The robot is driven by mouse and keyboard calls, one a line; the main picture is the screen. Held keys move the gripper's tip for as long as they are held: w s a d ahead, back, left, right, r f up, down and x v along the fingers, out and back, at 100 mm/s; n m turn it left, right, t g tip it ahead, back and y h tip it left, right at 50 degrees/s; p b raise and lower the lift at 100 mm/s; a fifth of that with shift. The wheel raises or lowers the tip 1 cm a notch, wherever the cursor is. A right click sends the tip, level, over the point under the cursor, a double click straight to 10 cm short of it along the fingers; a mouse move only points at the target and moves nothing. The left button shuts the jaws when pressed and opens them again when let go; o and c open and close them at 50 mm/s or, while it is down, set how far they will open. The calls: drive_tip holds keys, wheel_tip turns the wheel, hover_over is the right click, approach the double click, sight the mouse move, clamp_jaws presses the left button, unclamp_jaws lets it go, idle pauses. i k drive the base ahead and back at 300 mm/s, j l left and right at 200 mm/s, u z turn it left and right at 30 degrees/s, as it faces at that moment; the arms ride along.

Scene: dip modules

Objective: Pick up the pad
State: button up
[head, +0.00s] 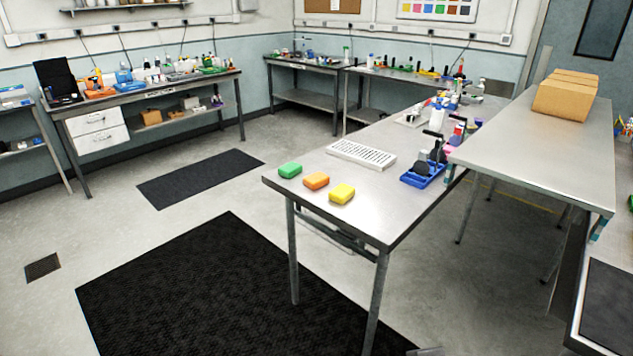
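Three small rounded block-shaped pads lie in a row near the front left edge of the metal table (300,205). They are a green pad (290,170), an orange pad (316,180) and a yellow pad (341,194), lying flat and apart from each other. Dark round pad-like pieces with handles (424,167) stand in a blue tray (408,181) to their right. I cannot tell which of these the task calls the pad. My gripper is not recognisable in the head view.
A white slotted rack (361,154) lies behind the pads. Bottles and small items crowd the table's far part. Cardboard boxes (565,97) stand on a higher table (535,150) to the right. Black mats (230,290) cover open floor at the front left.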

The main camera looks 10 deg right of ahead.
sight(315, 181)
drive_tip(key=u, duration=5.25)
drive_tip(key=z, duration=5.25)
drive_tip(key=i+u, duration=0.45)
drive_tip(key=i, duration=0.45)
